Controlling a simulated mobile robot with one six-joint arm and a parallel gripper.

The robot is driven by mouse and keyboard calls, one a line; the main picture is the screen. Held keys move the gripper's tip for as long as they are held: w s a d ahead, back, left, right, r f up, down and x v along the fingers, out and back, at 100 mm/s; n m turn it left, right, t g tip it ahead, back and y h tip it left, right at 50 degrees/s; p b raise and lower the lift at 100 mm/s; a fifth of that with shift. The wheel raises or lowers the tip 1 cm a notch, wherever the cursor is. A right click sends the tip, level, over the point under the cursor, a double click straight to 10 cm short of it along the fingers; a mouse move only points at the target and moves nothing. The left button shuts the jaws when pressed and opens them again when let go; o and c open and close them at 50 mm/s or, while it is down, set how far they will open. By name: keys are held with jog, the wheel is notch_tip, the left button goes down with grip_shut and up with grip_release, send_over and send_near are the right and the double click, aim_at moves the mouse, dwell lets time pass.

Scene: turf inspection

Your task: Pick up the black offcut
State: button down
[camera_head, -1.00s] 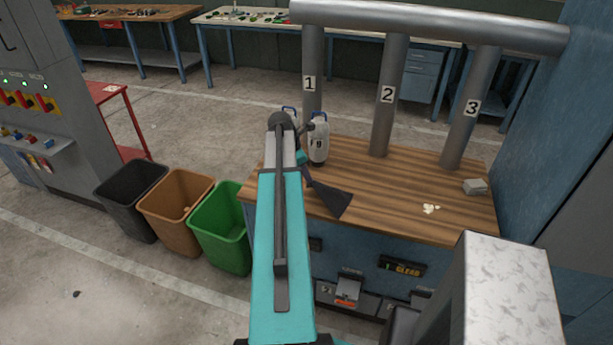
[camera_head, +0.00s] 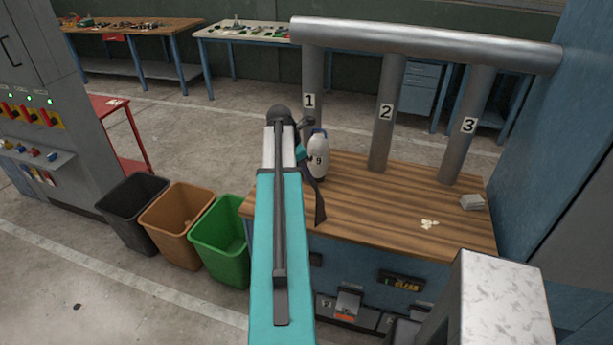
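A small dark piece (camera_head: 77,307) lies on the grey concrete floor at the lower left, left of the white floor line's near end; it looks like the black offcut, but is too small to be sure. My teal arm reaches up the middle of the view. At its far end a flat black part (camera_head: 320,204) hangs beside the workbench's left end, seemingly part of my gripper. The fingertips are not clear, so I cannot tell whether it is open or holding anything. It is far from the dark piece.
Three numbered pipes rise behind. Black (camera_head: 135,212), brown (camera_head: 178,225) and green (camera_head: 220,243) bins stand left of my arm. Floor at lower left is open.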

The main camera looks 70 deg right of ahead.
notch_tip(320, 180, up, 9)
dwell(0.6)
